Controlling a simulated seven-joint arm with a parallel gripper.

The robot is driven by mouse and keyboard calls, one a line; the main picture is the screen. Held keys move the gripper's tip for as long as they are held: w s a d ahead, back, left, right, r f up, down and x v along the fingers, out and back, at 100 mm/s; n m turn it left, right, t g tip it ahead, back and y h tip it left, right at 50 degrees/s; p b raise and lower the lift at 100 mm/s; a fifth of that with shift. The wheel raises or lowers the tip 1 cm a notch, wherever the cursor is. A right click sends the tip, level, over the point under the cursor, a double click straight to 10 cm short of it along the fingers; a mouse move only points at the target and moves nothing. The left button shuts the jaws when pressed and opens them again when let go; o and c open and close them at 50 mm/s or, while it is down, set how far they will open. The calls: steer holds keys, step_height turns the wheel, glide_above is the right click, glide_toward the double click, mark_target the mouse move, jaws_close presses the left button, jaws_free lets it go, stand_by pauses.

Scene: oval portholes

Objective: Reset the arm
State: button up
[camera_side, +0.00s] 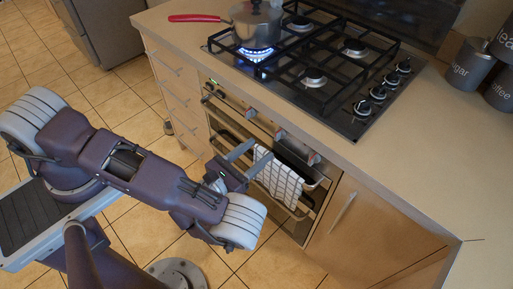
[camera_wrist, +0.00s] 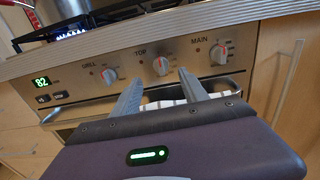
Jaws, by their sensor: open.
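My gripper (camera_side: 251,158) is open and empty in front of the oven, near the control panel and the towel. In the wrist view its two grey fingers (camera_wrist: 160,92) point at the oven front, with a clear gap between them. My arm stretches from the left of the side view toward the oven. I cannot tell whether a fingertip touches anything.
The oven handle (camera_wrist: 60,116) and a checked towel (camera_side: 279,180) are close to my gripper. Knobs (camera_wrist: 160,66) line the panel. A pot (camera_side: 256,26) sits over a lit blue flame on the hob (camera_side: 340,107). Tiled floor (camera_side: 140,218) lies below.

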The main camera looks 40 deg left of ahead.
steer(key=s+a+r+n+g+y, duration=0.1)
steer(key=a+r+n+g+y, duration=0.3)
steer(key=a+r+n+y, duration=0.35)
steer(key=a+r+n+g+y, duration=0.3)
steer(key=a+r+n+y, duration=0.2)
steer(key=r+n+y, duration=0.45)
steer(key=s+a+r+n+g+h, duration=0.3)
steer(key=s+a+r+n+g, duration=0.2)
steer(key=s+r+n+g, duration=0.3)
steer(key=s+d+r+n+g+h, duration=0.2)
steer(key=s+d+n+g+h, duration=0.15)
steer(key=s+n+h, duration=0.4)
steer(key=s+d+r+n+t+h, duration=0.3)
steer(key=d+r+t+h, duration=0.3)
steer(key=d+h, duration=0.1)
steer(key=shift+s+d+r, duration=0.3)
steer(key=shift+r, duration=0.1)
